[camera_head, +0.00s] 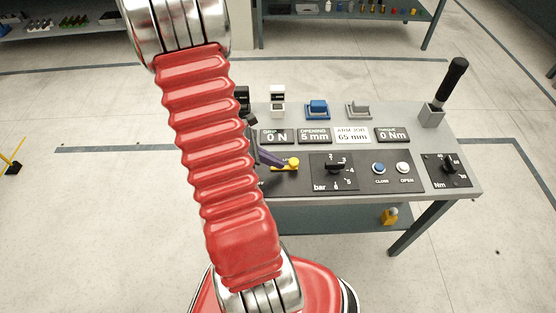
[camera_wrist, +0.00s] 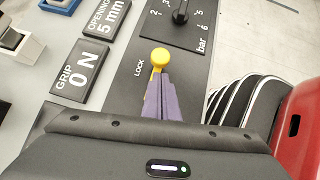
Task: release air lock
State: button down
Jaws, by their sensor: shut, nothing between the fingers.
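The air lock lever has a yellow ball knob (camera_head: 293,163) and sits on a black panel at the front of the console. In the wrist view the knob (camera_wrist: 160,56) is just beyond my fingertips, beside the printed word LOCK. My gripper (camera_head: 283,166) has purple fingers that are closed together. In the wrist view the fingers (camera_wrist: 158,80) overlap the lever's yellow stem just below the knob and hide most of it. I cannot tell whether they touch the lever.
The console (camera_head: 470,190) carries a bar dial (camera_head: 335,167), CLOSE (camera_head: 379,169) and OPEN (camera_head: 403,168) buttons, an Nm dial (camera_head: 449,166) and a tall black-handled lever (camera_head: 447,92). Readouts stand behind, GRIP (camera_wrist: 78,77) showing 0 N. My red arm hides the console's left part.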

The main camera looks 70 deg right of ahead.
jog(key=w, duration=0.2)
jog(key=w+a, duration=0.1)
jog(key=shift+r, duration=0.3)
jog(key=v, duration=0.9)
jog(key=shift+a+r, duration=0.15)
jog(key=shift+r, duration=0.05)
